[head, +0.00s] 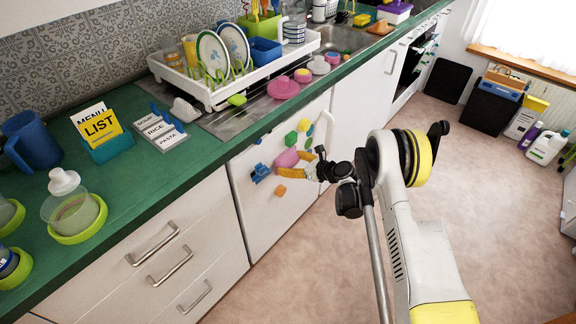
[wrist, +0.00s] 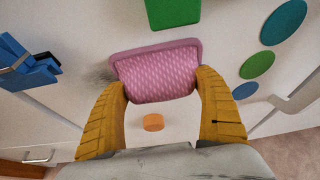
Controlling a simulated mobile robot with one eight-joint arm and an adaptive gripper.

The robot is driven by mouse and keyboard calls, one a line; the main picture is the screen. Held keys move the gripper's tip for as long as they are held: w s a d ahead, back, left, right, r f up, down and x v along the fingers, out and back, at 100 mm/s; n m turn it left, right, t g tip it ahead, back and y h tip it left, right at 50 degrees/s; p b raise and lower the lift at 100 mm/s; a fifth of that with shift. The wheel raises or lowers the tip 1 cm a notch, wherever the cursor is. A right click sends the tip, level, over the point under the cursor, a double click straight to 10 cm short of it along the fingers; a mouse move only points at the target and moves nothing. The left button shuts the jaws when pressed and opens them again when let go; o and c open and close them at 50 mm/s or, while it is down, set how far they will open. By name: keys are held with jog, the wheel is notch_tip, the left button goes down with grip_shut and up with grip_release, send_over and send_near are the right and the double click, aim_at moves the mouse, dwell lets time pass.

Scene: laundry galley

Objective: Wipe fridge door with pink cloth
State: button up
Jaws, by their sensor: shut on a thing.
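The pink cloth (wrist: 156,72) is a folded, textured pad between the yellow fingers of my gripper (wrist: 158,98), which is shut on it. In the head view the cloth (head: 287,158) is at the front of the white fridge door (head: 265,215), with my gripper (head: 298,171) to its right. In the wrist view the cloth lies close against the door (wrist: 75,120); I cannot tell if it touches. A dark grey smudge (wrist: 98,74) shows on the door just left of the cloth. My gripper's palm hides the lower door.
On the door are a blue clip (wrist: 25,68), an orange magnet (wrist: 153,122), a green square magnet (wrist: 173,12) and several round blue and green magnets (wrist: 284,22). A door handle (wrist: 300,95) is at right. The green counter (head: 130,175) overhangs above.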

aim_at(285, 167)
jog(key=shift+w+d, duration=0.4)
jog(key=shift+w, duration=0.2)
jog(key=shift+w+d, duration=0.35)
jog(key=shift+w, duration=0.2)
jog(key=shift+s+a, duration=3.45)
jog(key=shift+s, duration=1)
jog(key=shift+w+d, duration=0.9)
jog(key=shift+w, duration=0.25)
jog(key=shift+w+d, duration=0.85)
jog(key=shift+w, duration=0.3)
jog(key=shift+w+d, duration=0.9)
jog(key=shift+w, duration=0.25)
jog(key=shift+w+d, duration=0.85)
jog(key=shift+w, duration=0.1)
jog(key=shift+s+a, duration=0.95)
jog(key=shift+s, duration=0.15)
jog(key=shift+s+a, duration=0.9)
jog(key=shift+s, duration=0.2)
